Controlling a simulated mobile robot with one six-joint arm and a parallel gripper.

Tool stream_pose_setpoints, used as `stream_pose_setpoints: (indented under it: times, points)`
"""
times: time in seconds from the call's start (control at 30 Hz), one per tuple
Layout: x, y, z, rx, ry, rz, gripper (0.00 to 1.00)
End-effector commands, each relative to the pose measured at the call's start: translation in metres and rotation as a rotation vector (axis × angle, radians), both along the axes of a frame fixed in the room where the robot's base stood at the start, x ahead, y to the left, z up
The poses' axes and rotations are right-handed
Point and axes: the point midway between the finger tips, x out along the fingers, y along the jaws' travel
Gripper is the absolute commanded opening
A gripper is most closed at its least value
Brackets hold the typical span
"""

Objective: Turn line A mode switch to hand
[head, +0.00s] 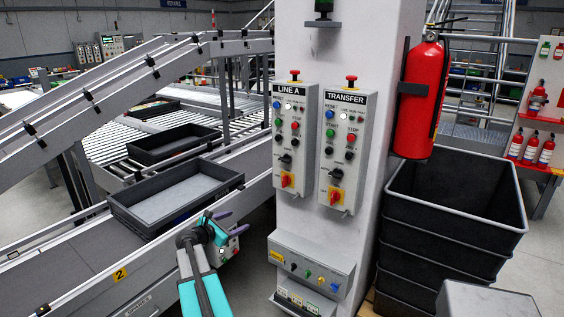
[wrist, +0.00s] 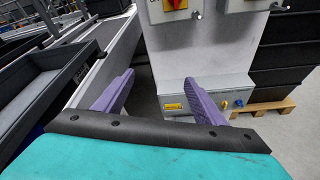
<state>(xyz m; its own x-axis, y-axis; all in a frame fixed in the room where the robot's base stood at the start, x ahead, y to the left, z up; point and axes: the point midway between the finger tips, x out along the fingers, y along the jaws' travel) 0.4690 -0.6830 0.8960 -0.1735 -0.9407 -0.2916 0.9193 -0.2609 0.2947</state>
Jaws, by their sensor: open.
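The LINE A panel (head: 290,110) is a grey box on the left of the white pillar's face. It carries a red mushroom button on top, coloured buttons, small black knobs, a black selector handle (head: 285,158) and a red-on-yellow rotary switch (head: 286,181). The small labels are unreadable, so I cannot tell which is the mode switch or its position. My gripper (head: 230,222) is open and empty, below and left of the panel, apart from it. In the wrist view its purple fingers (wrist: 160,82) are spread, with the panel's lower end (wrist: 172,10) at the top edge.
The TRANSFER panel (head: 343,150), looking similar, hangs just right. A lower control box (head: 310,265) juts from the pillar below. A conveyor with a grey tray (head: 178,196) runs left.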

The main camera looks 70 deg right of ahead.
Motion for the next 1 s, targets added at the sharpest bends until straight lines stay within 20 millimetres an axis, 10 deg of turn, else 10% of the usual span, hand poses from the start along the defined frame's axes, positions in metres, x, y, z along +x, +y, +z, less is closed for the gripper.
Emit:
stream_pose_setpoints:
  times: [0.1,0.33,1.0]
  points:
    - [-0.027,-0.050,0.074,-0.094,0.128,-0.005,0.64]
    - [-0.067,-0.098,0.160,-0.199,0.324,-0.021,0.64]
    - [-0.078,-0.112,0.176,-0.218,0.369,-0.029,0.64]
